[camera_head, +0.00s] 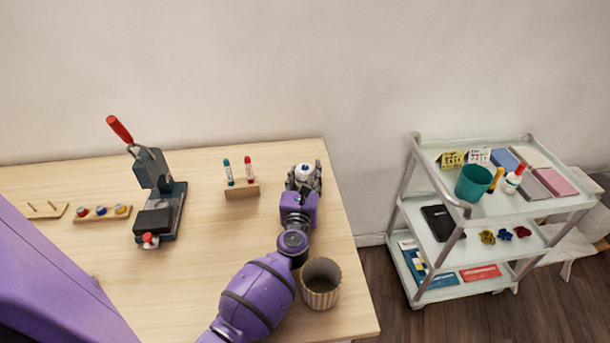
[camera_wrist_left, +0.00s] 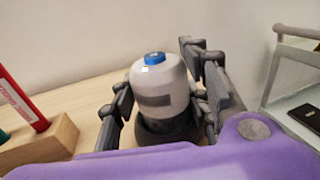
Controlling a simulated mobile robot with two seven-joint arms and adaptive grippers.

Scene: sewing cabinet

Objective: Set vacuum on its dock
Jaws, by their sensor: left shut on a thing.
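The vacuum (camera_head: 304,171) is a small white, rounded body with a blue button on top. It stands upright near the back right of the wooden table. It also shows in the left wrist view (camera_wrist_left: 160,84), with a grey patch on its side. My left gripper (camera_head: 304,181) is shut on it, with dark fingers on both sides. A dark round part (camera_wrist_left: 167,130) is under the white body; I cannot tell if it is the dock or the vacuum's own base. No separate dock can be made out. My right gripper is not in view.
A wooden marker holder (camera_head: 242,192) stands just left of the gripper. A ribbed cup (camera_head: 321,284) is beside my left arm, near the table's right edge. A press with a red handle (camera_head: 160,196) stands further left. A white trolley (camera_head: 436,292) is right of the table.

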